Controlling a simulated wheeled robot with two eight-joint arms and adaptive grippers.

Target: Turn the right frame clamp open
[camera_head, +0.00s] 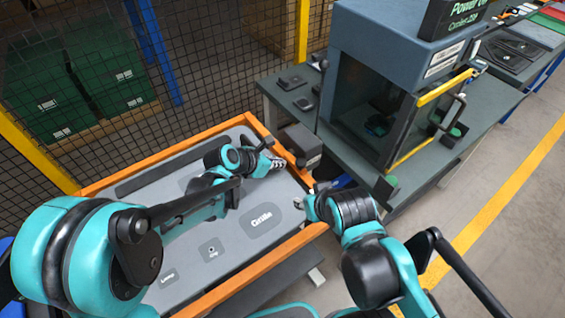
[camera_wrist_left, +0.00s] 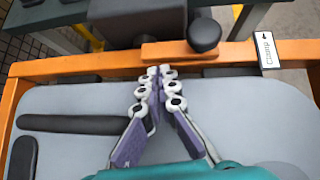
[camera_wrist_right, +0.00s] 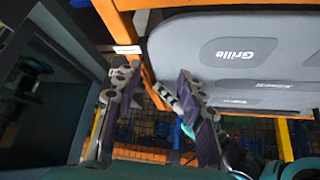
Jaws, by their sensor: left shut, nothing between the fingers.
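The frame clamp shows in the left wrist view as a black round knob (camera_wrist_left: 204,35) at the orange rail, beside a white label (camera_wrist_left: 266,52) reading CLAMP with an arrow. In the head view the knob (camera_head: 301,162) is small, at the far right end of the orange frame (camera_head: 265,260). Whether the clamp is open or closed I cannot tell. My left gripper (camera_head: 279,162) is shut and empty; its fingertips (camera_wrist_left: 160,70) are at the rail, left of the knob and apart from it. My right gripper (camera_wrist_right: 158,80) is open and empty near the frame's right corner.
A grey door panel (camera_head: 200,255) with labelled outlines lies in the frame. A dark block (camera_head: 302,143) stands close behind the clamp. A workbench (camera_head: 290,92) with a grey press machine (camera_head: 385,60) is beyond. A mesh fence (camera_head: 190,60) closes the left side.

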